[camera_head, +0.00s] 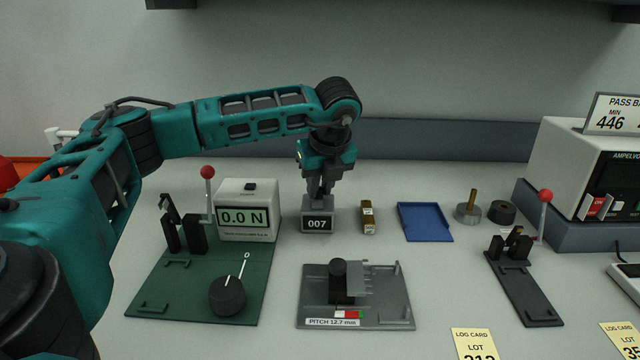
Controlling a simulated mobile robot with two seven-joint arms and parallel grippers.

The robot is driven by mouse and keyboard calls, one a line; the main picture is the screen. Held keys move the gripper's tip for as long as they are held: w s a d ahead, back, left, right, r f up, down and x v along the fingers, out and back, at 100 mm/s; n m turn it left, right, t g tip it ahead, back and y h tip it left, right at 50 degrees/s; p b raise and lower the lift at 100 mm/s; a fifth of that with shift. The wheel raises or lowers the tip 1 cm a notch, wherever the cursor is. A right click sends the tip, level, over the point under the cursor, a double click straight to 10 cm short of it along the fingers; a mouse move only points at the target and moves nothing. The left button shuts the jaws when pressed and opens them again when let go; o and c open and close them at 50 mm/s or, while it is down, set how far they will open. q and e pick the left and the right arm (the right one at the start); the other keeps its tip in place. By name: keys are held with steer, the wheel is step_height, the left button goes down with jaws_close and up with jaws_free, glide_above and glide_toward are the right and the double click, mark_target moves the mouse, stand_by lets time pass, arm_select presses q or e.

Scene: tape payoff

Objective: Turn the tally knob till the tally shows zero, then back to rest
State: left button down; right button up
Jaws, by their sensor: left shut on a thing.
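The tally (317,224) is a small grey box on the bench with a dark display reading 007. My left gripper (321,196) points straight down on top of it, its fingers shut on the tally knob. The knob itself is hidden between the fingers, so its turn angle cannot be told. My right gripper is not in view.
Left of the tally stands a force gauge (248,224) reading 0.0 N, on a green plate (185,290) with a red-balled lever. A small brown block (367,217) and blue tray (425,222) lie to the right. A grey pitch fixture (385,312) lies in front.

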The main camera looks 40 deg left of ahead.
arm_select(q)
steer(key=shift+m, duration=0.3)
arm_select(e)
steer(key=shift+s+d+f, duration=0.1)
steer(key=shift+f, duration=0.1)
arm_select(q)
steer(key=shift+s+f+m+t+b, duration=0.1)
steer(key=shift+m+t+b, duration=0.2)
steer(key=shift+m+b, duration=0.15)
steer(key=shift+s+a+m+t+h+b, duration=0.15)
steer(key=shift+m+t+h+b, duration=0.25)
steer(key=shift+m, duration=1.35)
steer(key=m+h, duration=0.1)
steer(key=m, duration=0.1)
steer(key=shift+a+m+t+b, duration=0.1)
steer(key=shift+m+t+b, duration=0.2)
steer(key=shift+b, duration=0.1)
steer(key=m+h, duration=0.1)
steer(key=m, duration=0.2)
steer(key=shift+a, duration=0.1)
steer(key=shift+m+h, duration=0.5)
steer(key=shift+m, duration=0.3)
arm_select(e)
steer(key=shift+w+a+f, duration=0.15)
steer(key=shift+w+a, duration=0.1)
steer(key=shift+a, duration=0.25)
